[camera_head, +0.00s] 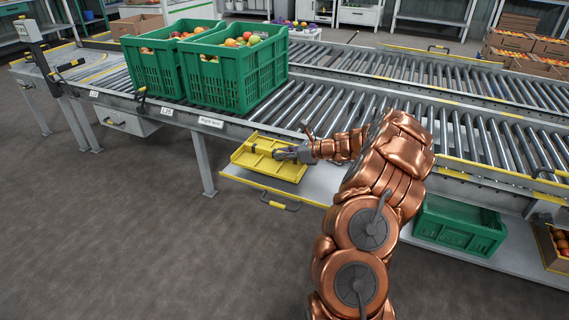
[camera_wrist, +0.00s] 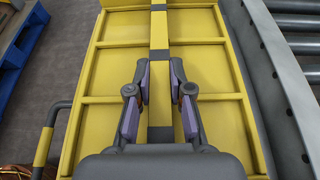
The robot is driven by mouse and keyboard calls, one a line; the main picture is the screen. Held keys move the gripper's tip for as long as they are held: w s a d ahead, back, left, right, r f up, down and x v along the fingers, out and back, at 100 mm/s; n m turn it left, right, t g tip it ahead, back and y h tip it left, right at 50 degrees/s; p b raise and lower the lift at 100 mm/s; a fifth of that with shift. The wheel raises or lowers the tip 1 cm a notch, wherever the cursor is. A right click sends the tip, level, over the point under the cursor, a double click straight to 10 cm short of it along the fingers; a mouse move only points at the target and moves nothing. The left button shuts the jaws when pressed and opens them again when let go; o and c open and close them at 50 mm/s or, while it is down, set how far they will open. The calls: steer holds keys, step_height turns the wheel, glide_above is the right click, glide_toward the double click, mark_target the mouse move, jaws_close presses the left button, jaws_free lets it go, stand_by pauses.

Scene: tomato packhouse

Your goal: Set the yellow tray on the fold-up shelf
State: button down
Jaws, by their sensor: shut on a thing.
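The yellow tray (camera_head: 262,163) is a shallow, ribbed tray beside the roller conveyor in the head view. It fills the middle of the wrist view (camera_wrist: 110,99), with a raised bar along its centre. My gripper (camera_wrist: 160,80) is shut on that bar, one purple-padded finger on each side, near a dark band. In the head view my gripper (camera_head: 285,152) comes in from the right. The fold-up shelf (camera_head: 313,188) is folded out level, a light plate with a yellow edge. The tray lies over its left part and hides it. I cannot tell whether they touch.
Two green crates of tomatoes (camera_head: 235,77) stand on the conveyor (camera_head: 310,107) behind the tray. The shelf's handle (camera_head: 280,202) sticks out in front. A green crate (camera_head: 455,232) sits low at right. A blue pallet (camera_wrist: 16,45) lies at left. The floor in front is clear.

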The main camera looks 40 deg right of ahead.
mark_target(290, 162)
steer(key=shift+s+f+b, duration=0.1)
steer(key=shift+f+b, duration=0.4)
steer(key=shift+f, duration=1.1)
steer(key=shift+f, duration=0.15)
steer(key=c, duration=1.1)
jaws_free()
steer(key=shift+o, duration=0.2)
steer(key=shift+d, duration=0.1)
